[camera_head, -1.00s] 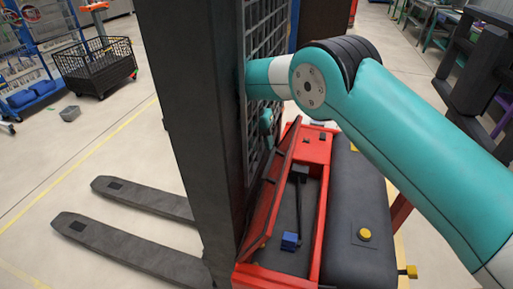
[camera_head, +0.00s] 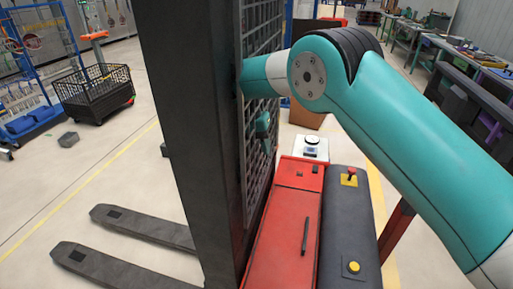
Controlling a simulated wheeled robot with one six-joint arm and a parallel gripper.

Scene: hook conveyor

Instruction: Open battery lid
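The battery lid (camera_head: 284,240) is a flat red panel with a black bar handle (camera_head: 305,236). It lies shut over the red battery compartment of the forklift, right of the mast. The inside of the compartment is hidden beneath it. My teal arm (camera_head: 400,130) reaches in from the right, above the battery housing, and passes behind the dark mast. A small teal part of my arm (camera_head: 262,128) shows by the mesh. My gripper's fingers are not visible.
The dark mast (camera_head: 185,130) and its mesh guard (camera_head: 262,40) stand close left of the lid. A dark cover (camera_head: 350,220) with red and yellow buttons lies right of it. Two forks (camera_head: 110,262) extend left. A black mesh cart (camera_head: 95,92) stands back left.

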